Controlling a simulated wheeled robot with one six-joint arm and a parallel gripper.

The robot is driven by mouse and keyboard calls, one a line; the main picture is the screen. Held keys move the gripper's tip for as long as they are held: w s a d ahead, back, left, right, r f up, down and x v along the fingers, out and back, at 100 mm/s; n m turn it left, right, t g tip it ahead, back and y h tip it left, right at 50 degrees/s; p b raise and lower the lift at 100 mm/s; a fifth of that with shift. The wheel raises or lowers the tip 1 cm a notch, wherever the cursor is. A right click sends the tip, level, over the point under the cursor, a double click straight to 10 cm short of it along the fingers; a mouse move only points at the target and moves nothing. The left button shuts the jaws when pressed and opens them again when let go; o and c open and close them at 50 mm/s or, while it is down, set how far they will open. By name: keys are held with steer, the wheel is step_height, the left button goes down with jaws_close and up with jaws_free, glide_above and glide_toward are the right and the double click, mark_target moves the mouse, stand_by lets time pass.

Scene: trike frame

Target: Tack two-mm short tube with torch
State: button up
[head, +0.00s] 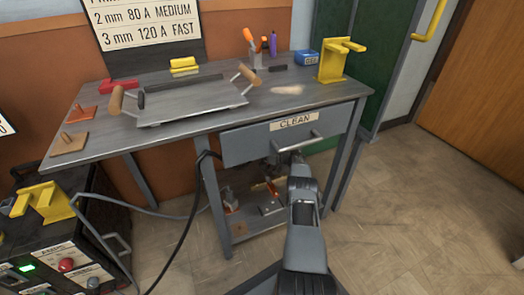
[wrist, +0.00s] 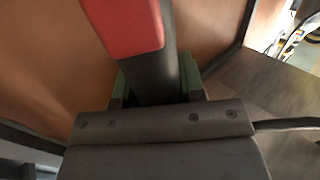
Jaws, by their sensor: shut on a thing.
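My gripper (wrist: 154,88) is shut on a dark bar with a red end (wrist: 125,25), which looks like the torch; green pads show on both sides of it. A black cable (wrist: 285,124) leaves to the right in the wrist view. In the head view my arm reaches towards the bench below the CLEAN drawer (head: 262,140), and its fingertips are hidden. I cannot pick out the two-mm short tube with certainty. The sign (head: 146,18) on the wall reads 2 mm 80 A MEDIUM.
A handled metal tray (head: 190,103) stands on the bench (head: 185,140). Beside it are a yellow stand (head: 336,62), a blue box (head: 307,58) and copper-coloured plates (head: 68,143). The welder (head: 65,250) with its yellow cradle (head: 42,203) is lower left. Floor is clear at right.

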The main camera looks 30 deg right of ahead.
steer(key=shift+r+p, duration=2)
steer(key=shift+r, duration=1.5)
